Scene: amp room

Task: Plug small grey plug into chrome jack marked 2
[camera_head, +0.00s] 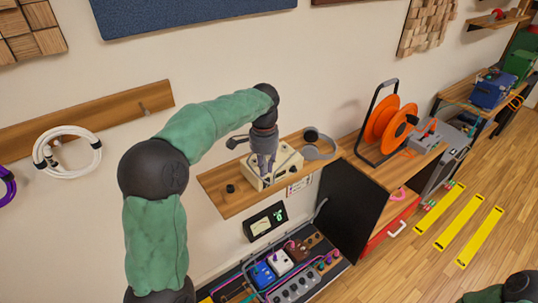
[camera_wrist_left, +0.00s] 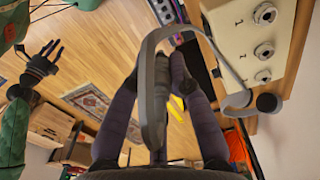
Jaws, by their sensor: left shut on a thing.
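My left gripper (camera_head: 264,168) points down at the cream jack box (camera_head: 287,168) on the wall shelf. In the left wrist view its dark fingers (camera_wrist_left: 160,72) are shut on the small grey plug (camera_wrist_left: 162,88), with a thick grey cable looping from it to the right. The box (camera_wrist_left: 285,33) shows a column of chrome jacks at upper right, including a middle jack (camera_wrist_left: 264,50); the small markings are hard to read. The plug is apart from these jacks. My right gripper (camera_wrist_left: 43,60) is open and empty at left.
The wooden shelf (camera_head: 231,206) carries a dark knob and a dark round piece by the grey cable. Below are a meter (camera_head: 265,221) and a pedalboard (camera_head: 293,288). An orange cable reel (camera_head: 386,125) stands right. The floor (camera_head: 400,272) has open room beside yellow strips.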

